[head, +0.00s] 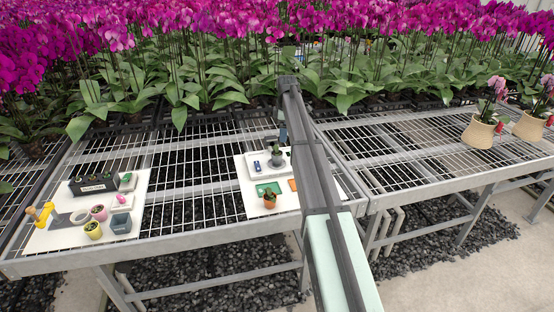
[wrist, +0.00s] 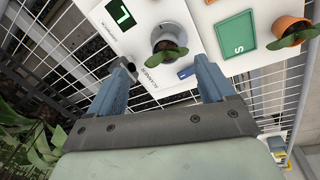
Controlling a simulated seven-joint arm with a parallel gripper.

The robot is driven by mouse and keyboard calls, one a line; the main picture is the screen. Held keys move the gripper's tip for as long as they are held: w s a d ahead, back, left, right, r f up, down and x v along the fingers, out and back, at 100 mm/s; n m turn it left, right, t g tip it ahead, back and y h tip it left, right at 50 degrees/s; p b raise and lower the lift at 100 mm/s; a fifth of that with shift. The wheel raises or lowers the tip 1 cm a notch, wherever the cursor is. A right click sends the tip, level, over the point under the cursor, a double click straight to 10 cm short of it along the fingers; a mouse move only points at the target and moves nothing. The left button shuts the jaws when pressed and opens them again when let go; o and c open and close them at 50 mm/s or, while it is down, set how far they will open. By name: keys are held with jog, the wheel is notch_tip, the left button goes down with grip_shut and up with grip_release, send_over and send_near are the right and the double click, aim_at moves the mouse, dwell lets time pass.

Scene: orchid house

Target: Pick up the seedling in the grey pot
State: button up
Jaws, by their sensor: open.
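The grey pot (wrist: 166,34) with a small green-leaved seedling (wrist: 172,54) stands on a white scale-like device (wrist: 136,50) with a green-lit display. In the head view the grey pot (head: 279,161) is partly hidden near my arm. My gripper (wrist: 163,62) is open and empty. In the wrist view the pot lies between and just beyond its two blue fingertips, seen from above. In the head view my gripper (head: 282,138) hangs over the back of the white board, close to the seedling. I cannot tell the exact gap to the pot.
An orange pot (head: 270,201) with a seedling stands beside a green square (head: 265,188) marked S. A blue item (head: 257,167) lies near the grey pot. Left, another white board holds a black crate (head: 93,187) and several small pots. Flowering orchids (head: 200,75) crowd behind.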

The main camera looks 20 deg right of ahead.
aim_at(277, 155)
jog(key=shift+n, duration=0.3)
jog(key=f, duration=0.4)
jog(key=w+a+f, duration=0.1)
jog(key=f, duration=0.3)
jog(key=a+f, duration=0.1)
jog(key=f, duration=0.3)
jog(key=shift+w+a+f, duration=0.2)
jog(key=shift+w, duration=0.2)
jog(key=shift+c, duration=0.4)
